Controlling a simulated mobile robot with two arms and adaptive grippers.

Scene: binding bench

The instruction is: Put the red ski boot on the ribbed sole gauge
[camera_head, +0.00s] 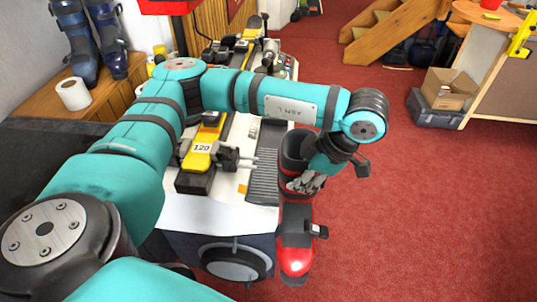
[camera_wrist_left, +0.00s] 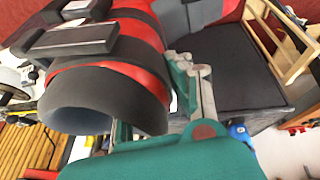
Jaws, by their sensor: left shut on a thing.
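The red ski boot (camera_head: 297,250), with a black cuff and a dark buckle, hangs at the right front edge of the bench in the head view, toe toward me. My left gripper (camera_head: 308,182) is shut on its upper part. In the left wrist view the boot's dark cuff opening (camera_wrist_left: 105,105) and red shell fill the upper left, beside my gripper's fingers (camera_wrist_left: 188,85). The ribbed sole gauge (camera_head: 264,172), a grey grooved strip, lies on the bench just left of the boot, partly hidden by my arm and the boot. My right gripper is not in view.
A yellow and black binding (camera_head: 203,145) labelled 120 lies on the white bench left of the gauge. Clamps stand near it. Dark blue boots (camera_head: 85,45) and a white roll (camera_head: 73,94) are at the upper left. Open red carpet (camera_head: 430,210) lies to the right.

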